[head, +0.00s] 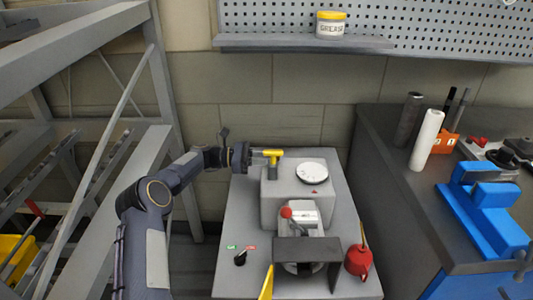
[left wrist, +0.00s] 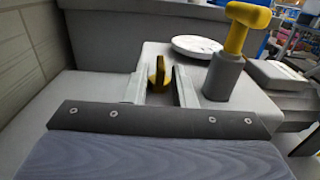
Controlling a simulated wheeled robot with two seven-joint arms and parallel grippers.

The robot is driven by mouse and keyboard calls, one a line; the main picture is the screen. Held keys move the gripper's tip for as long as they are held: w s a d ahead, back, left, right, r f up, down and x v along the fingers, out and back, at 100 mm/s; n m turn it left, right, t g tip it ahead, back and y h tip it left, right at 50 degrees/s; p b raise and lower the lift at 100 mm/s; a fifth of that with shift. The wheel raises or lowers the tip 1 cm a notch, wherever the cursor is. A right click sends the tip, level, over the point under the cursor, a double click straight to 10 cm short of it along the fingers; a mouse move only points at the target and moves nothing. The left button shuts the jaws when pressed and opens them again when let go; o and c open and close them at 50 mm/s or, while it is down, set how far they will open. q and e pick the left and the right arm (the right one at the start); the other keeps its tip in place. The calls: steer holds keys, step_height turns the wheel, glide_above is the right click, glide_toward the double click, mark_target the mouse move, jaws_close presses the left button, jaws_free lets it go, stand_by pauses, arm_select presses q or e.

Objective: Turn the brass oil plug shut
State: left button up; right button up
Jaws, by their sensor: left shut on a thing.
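The brass oil plug (left wrist: 158,75) shows in the left wrist view as an upright wing between my left gripper's fingers, by the side of the grey housing (left wrist: 160,55). My left gripper (left wrist: 160,85) is shut on it. In the head view my left gripper (head: 256,153) reaches in from the left at the housing's (head: 290,205) upper left. The plug cannot be made out there. A yellow T-handle (head: 272,154) on a grey post stands close to the fingers; it also shows right of them in the left wrist view (left wrist: 240,35). My right gripper is not in view.
A white round dial (head: 312,173) lies on the housing. In front are a red-knobbed lever (head: 286,212), a dark bracket (head: 307,248) and a red oil can (head: 359,262). A black switch (head: 240,258) stands front left. A metal rack (head: 150,150) stands at left.

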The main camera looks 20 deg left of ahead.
arm_select(q)
steer(key=shift+r, duration=0.1)
steer(key=o, duration=0.7)
steer(key=shift+c, duration=0.2)
steer(key=shift+a, duration=0.1)
steer(key=v, duration=0.7)
steer(key=shift+a, duration=0.3)
steer(key=shift+s, duration=0.15)
